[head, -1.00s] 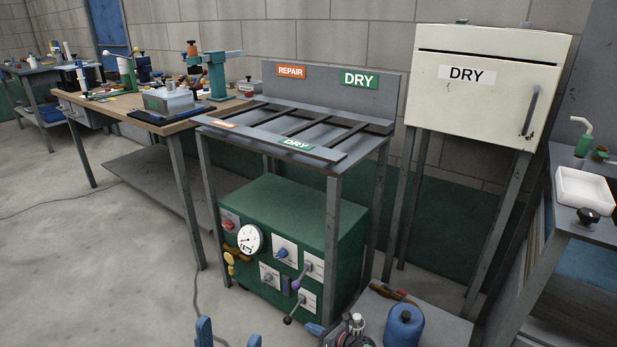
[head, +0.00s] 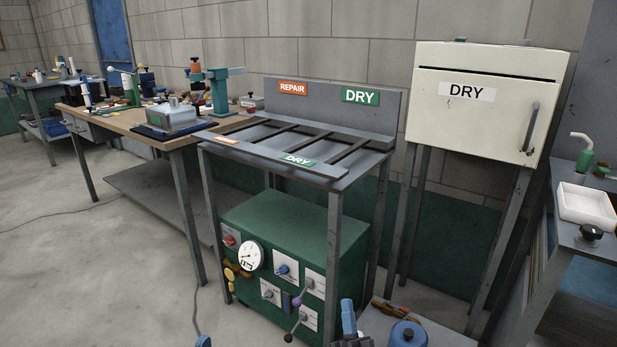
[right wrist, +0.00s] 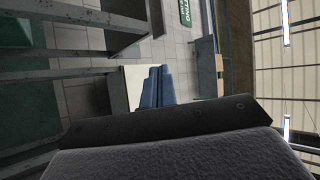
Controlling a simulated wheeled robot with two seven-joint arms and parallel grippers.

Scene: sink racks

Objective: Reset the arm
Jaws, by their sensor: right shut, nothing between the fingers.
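My right gripper (head: 347,312) shows at the bottom edge of the head view, right of the middle, in front of the grey rack stand. Its blue fingers point up. In the right wrist view its blue fingers (right wrist: 157,87) lie together, shut with nothing between them. Of my left gripper only a small blue fingertip (head: 203,341) shows at the bottom edge of the head view; the rest is out of frame, so its opening cannot be told.
A grey rack (head: 330,178) marked REPAIR and DRY stands over a green machine (head: 290,222) with a gauge and levers. A white DRY cabinet (head: 490,125) is at right. A low shelf with a blue container (head: 408,334) is near my right gripper. Open floor lies left.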

